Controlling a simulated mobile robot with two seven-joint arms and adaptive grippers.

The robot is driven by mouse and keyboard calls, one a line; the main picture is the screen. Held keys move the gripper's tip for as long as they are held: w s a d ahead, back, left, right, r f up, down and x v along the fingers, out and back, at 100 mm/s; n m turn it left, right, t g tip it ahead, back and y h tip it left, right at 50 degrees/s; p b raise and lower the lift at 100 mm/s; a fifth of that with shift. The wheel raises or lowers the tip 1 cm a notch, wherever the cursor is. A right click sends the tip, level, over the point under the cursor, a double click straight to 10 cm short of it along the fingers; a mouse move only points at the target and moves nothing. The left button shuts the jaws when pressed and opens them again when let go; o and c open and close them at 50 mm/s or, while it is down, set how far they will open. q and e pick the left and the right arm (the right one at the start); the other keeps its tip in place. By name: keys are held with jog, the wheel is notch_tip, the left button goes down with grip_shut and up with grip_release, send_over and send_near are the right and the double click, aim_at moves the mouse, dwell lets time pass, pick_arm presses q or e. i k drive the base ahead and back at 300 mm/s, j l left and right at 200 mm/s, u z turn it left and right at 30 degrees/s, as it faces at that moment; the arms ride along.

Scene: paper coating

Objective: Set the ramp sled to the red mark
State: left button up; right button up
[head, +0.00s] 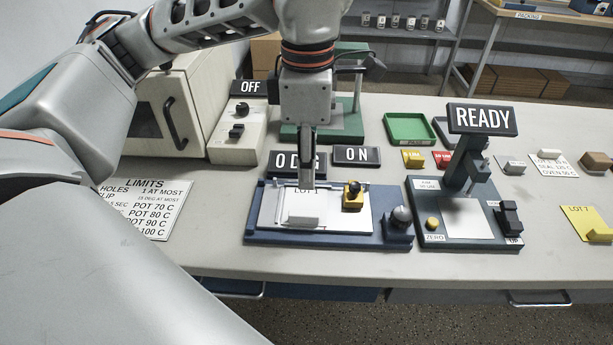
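A blue ramp base (262,237) stands near the table's front edge with a white sheet marked LOT 1 (338,215) on it. A small pale block (303,221), which looks like the sled, lies near the sheet's front edge. A yellow piece with a dark top (353,197) sits at the sheet's right side. I cannot make out a red mark on the ramp. My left gripper (307,182) points down over the back of the sheet, behind the pale block and apart from it. Its fingers overlap in this view, so their opening is unclear. My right gripper is not in view.
Behind the ramp stand a partly hidden 0 DEG sign (297,163) and an ON sign (357,156). A round grey knob (401,214) is at the base's right end. A READY gauge stand (455,235) is close on the right. A limits card (140,209) lies left.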

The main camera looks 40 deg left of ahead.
aim_at(354, 193)
jog(key=k, duration=1)
